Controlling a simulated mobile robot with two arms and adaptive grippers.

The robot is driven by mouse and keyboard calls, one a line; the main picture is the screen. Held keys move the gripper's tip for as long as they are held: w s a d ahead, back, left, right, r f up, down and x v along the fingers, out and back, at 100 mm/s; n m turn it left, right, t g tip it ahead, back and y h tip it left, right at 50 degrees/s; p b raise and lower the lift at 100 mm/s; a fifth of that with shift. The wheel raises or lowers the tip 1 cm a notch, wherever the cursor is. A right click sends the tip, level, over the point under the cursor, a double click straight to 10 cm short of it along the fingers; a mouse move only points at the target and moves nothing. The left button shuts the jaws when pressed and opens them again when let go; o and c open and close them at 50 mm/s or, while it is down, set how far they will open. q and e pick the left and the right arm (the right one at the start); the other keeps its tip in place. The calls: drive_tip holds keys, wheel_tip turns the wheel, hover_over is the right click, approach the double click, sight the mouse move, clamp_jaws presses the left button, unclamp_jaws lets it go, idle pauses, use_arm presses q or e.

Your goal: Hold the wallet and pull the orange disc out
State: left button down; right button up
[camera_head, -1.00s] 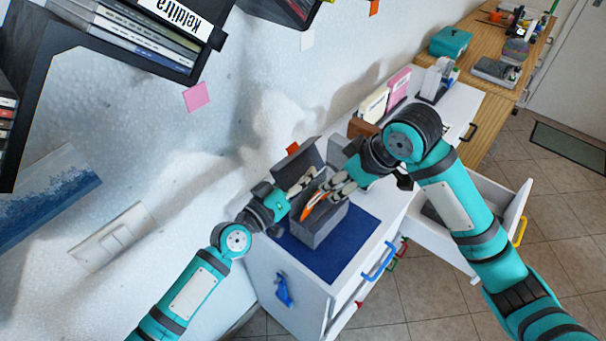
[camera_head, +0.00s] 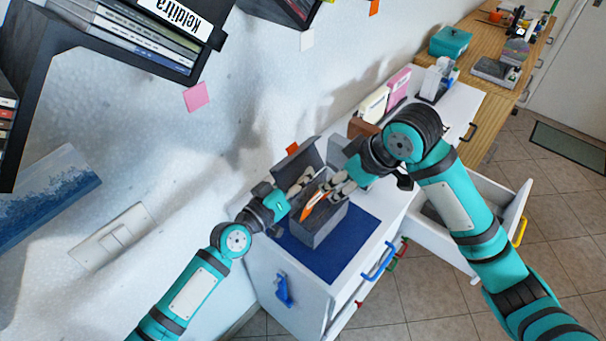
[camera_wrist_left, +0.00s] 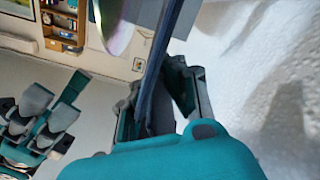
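The orange disc (camera_head: 315,205) shows as a thin orange edge above the grey open box (camera_head: 322,232) in the head view. My left gripper (camera_head: 303,186) is at the box's left upper side. In the left wrist view its fingers (camera_wrist_left: 158,88) are close on both sides of a thin dark slab, the wallet (camera_wrist_left: 166,45), and appear shut on it. A shiny disc surface (camera_wrist_left: 122,22) shows beside the wallet. My right gripper (camera_head: 336,190) is just right of the orange disc.
The box stands on a blue mat (camera_head: 365,232) on a white cabinet. A brown block (camera_head: 361,127) and pink and white binders (camera_head: 398,85) stand behind my right gripper. The wall is close on the left. An open drawer (camera_head: 510,205) is at the right.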

use_arm(q)
drive_tip(key=c, duration=1.4)
unclamp_jaws()
drive_tip(key=shift+s, duration=0.1)
drive_tip(key=v, duration=1.2)
